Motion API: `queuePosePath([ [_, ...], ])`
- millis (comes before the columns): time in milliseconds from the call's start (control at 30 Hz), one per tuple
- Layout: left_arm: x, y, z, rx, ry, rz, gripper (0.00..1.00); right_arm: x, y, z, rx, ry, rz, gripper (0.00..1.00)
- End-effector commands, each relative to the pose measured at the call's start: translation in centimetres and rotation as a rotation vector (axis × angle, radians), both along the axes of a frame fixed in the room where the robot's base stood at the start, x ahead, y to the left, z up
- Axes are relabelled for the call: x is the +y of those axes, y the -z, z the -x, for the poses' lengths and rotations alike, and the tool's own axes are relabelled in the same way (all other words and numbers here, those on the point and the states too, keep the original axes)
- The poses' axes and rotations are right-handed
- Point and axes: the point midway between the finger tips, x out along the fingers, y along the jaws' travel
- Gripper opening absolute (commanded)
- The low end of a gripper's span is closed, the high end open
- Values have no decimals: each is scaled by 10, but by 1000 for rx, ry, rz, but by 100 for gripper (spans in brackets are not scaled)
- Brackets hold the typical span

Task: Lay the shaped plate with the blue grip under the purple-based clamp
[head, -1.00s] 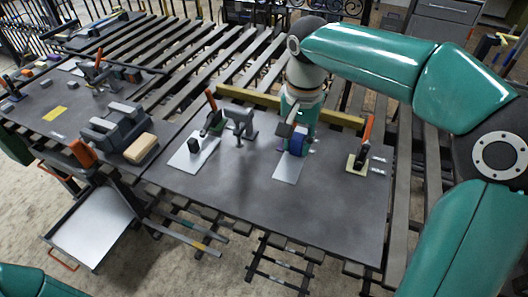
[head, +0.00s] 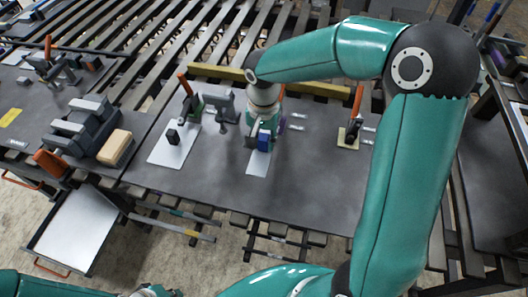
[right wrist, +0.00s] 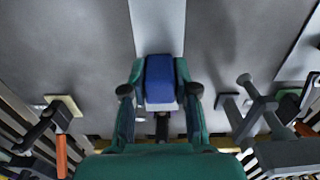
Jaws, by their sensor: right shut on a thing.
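The shaped plate is a pale flat sheet (head: 258,163) with an upright blue grip (head: 264,140) at its far end. In the right wrist view the plate (right wrist: 157,28) runs away from the blue grip (right wrist: 160,80). My right gripper (right wrist: 160,92) is shut on the blue grip, one finger on each side. The plate is low over the dark table or on it; I cannot tell which. The purple-based clamp (head: 281,126) is mostly hidden behind my right gripper; a bit of purple and its orange handle show. My left gripper is out of view.
A second plate with a black grip (head: 173,137) lies left, by a green-based clamp (head: 190,101). A yellow-based clamp (head: 349,134) stands right. A grey stand (head: 222,103) is close on the left. The dark table top (head: 310,185) is clear in front.

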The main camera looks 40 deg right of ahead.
Motion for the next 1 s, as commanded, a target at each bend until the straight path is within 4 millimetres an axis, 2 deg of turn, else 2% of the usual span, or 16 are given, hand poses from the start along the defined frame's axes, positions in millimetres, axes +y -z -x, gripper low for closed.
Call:
queuePosePath([
  [100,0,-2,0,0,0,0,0,0,15,0,1,0,0,0],
  [267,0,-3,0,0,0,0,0,-1,25,0,-1,2,1,0],
  [533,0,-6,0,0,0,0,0,-1,59,1,1,2,0,0],
  [967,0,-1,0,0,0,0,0,-1,67,0,-2,1,-1,0],
  [1000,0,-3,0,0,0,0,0,-1,65,0,-2,1,-1,35],
])
